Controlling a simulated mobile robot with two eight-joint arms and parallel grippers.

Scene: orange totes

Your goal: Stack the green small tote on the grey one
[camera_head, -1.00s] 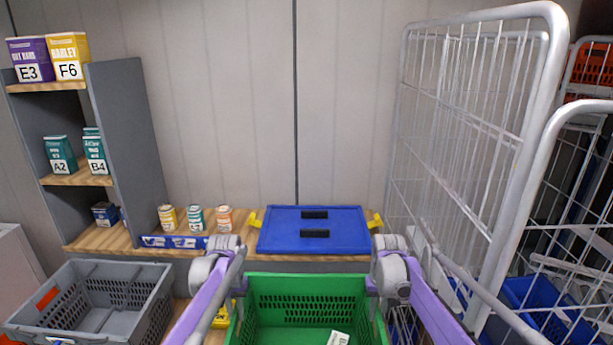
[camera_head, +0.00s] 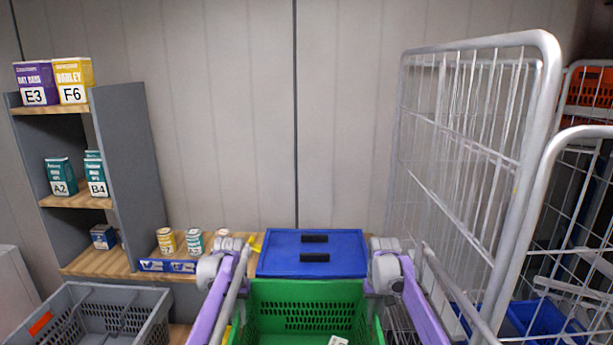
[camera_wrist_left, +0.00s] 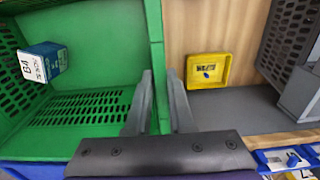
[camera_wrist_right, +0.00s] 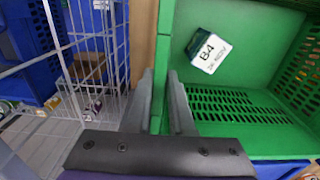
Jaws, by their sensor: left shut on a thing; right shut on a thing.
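The green tote (camera_head: 305,293) is in front of me in the head view, its near part cut off by the bottom edge. My left gripper (camera_wrist_left: 160,82) is shut on its left wall and my right gripper (camera_wrist_right: 161,82) on its right wall. A box labelled B4 (camera_wrist_left: 44,62) lies inside the green tote; it also shows in the right wrist view (camera_wrist_right: 208,50). The grey tote (camera_head: 155,315) stands to the left, apart from the green one. Its side also shows at the right of the left wrist view (camera_wrist_left: 292,40). What is beneath the green tote is hidden.
A roll cage (camera_head: 470,130) rises close on the right. A shelf (camera_head: 130,170) with boxes stands at the back left. A yellow tray (camera_wrist_left: 208,72) lies on the wooden surface between the green and grey totes.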

